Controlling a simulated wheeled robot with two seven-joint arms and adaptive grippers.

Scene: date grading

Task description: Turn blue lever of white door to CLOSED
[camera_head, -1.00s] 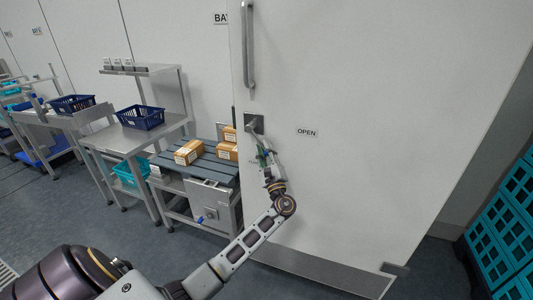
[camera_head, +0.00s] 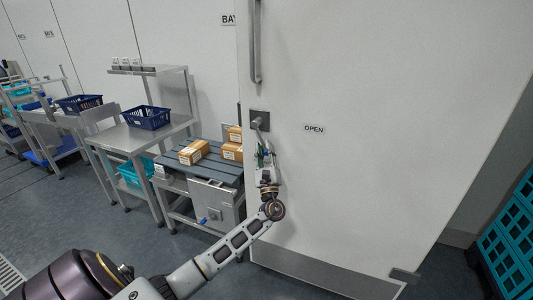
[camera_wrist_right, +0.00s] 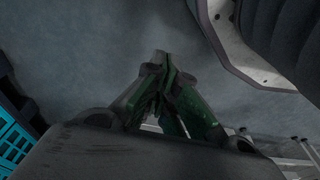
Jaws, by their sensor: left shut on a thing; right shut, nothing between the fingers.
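The large white door (camera_head: 380,180) fills the middle and right of the head view. A grey square lever plate (camera_head: 260,119) sits on it, left of a sign reading OPEN (camera_head: 314,128). The visible part of the lever is grey and points down from the plate; its lower part is hidden by my left gripper (camera_head: 263,146). That gripper is shut on the lever just below the plate. My right gripper (camera_wrist_right: 161,56) shows only in the right wrist view, shut and empty above the grey floor.
A long vertical pull handle (camera_head: 255,42) is above the plate. A grey slatted bench (camera_head: 190,165) with several cartons stands left of the door. A small blue handle (camera_head: 203,220) is on its front panel. Teal crates (camera_head: 510,250) stand at far right.

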